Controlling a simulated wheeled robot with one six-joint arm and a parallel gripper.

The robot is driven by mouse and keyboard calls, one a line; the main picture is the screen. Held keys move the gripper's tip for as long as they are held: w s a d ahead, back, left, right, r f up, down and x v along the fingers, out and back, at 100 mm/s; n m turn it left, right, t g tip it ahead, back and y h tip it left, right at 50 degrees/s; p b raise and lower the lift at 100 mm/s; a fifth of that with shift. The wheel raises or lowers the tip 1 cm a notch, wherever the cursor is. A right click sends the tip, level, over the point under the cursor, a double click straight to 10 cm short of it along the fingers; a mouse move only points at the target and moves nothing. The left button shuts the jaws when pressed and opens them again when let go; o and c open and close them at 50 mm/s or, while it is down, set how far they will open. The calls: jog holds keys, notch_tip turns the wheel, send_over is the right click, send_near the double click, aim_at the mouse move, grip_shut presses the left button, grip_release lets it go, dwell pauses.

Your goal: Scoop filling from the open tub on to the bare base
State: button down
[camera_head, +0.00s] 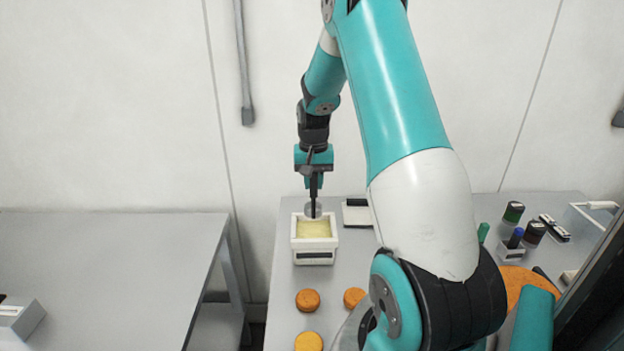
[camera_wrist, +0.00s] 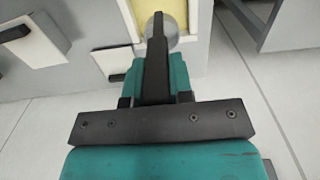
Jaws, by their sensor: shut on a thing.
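The open tub (camera_head: 314,247) is a white square box with pale yellow filling (camera_head: 313,228). It stands on the grey table at centre; its filling also shows at the top of the wrist view (camera_wrist: 146,10). My gripper (camera_head: 314,190) is above the back of the tub, shut on a scoop. The scoop's clear round end (camera_head: 308,208) is at the tub's back rim; it also shows in the wrist view (camera_wrist: 173,42). I cannot tell whether it touches the filling. Orange-brown rounds (camera_head: 307,300), (camera_head: 355,297), (camera_head: 308,342) lie in front of the tub; which one is the bare base is unclear.
A white block with a dark strip (camera_head: 357,213) lies right of the tub. Dark jars (camera_head: 513,212), a blue-topped item (camera_head: 516,238) and an orange board (camera_head: 520,280) are at the right. My arm hides the middle of the table. A second table (camera_head: 110,270) at left is mostly clear.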

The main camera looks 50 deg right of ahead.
aim_at(314, 210)
jog(key=shift+s+f+b, duration=0.1)
jog(key=shift+f+b, duration=2.8)
jog(key=shift+f, duration=1.8)
jog(key=shift+r+p, duration=3.35)
jog(key=shift+r, duration=1)
jog(key=shift+s+f, duration=0.1)
